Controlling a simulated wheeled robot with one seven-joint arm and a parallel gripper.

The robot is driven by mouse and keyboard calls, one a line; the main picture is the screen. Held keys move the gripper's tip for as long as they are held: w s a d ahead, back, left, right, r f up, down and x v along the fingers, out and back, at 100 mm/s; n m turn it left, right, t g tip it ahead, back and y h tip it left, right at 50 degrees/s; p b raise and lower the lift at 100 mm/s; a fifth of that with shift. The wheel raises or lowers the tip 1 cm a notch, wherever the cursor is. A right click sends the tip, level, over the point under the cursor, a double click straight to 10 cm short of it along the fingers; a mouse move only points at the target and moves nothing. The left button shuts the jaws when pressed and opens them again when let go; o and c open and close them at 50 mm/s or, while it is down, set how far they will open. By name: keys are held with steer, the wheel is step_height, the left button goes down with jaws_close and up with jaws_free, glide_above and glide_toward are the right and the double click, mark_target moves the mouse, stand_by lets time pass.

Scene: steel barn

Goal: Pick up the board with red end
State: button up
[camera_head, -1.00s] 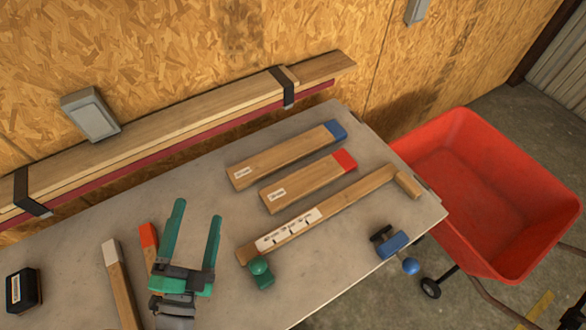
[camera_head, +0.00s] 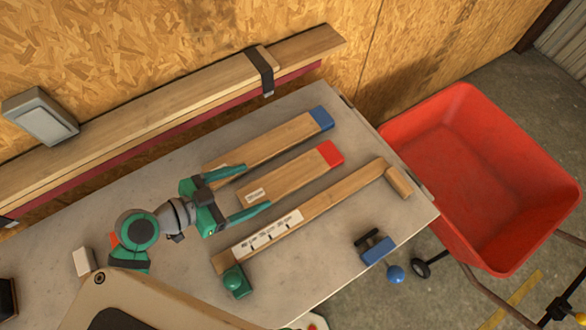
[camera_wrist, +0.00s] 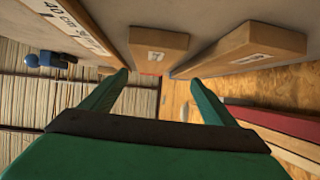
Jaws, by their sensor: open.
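The board with the red end (camera_head: 290,176) lies flat on the grey table, its red end pointing to the upper right and a white label near its other end. My gripper (camera_head: 256,187) is open at the labelled end, one finger on each side of the board in the picture. In the wrist view the labelled board (camera_wrist: 157,48) shows ahead, between the open fingertips (camera_wrist: 158,78). The gap in height and any contact cannot be told.
A blue-ended board (camera_head: 275,137) lies parallel, close behind. A long stop board with a scale (camera_head: 330,205) lies in front, with a green knob (camera_head: 235,282) at its end. A blue clamp-like tool (camera_head: 377,250) is at right. A red wheelbarrow (camera_head: 470,170) stands beyond the table (camera_head: 330,285).

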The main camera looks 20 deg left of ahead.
mark_target(288, 177)
steer(key=shift+h, duration=0.4)
steer(key=x, duration=0.3)
steer(key=d+x, duration=0.1)
steer(key=x, duration=0.1)
steer(key=shift+d, duration=0.25)
steer(key=shift+x, duration=2.7)
steer(key=shift+w, duration=0.1)
steer(key=shift+r, duration=0.1)
steer(key=c, duration=1.3)
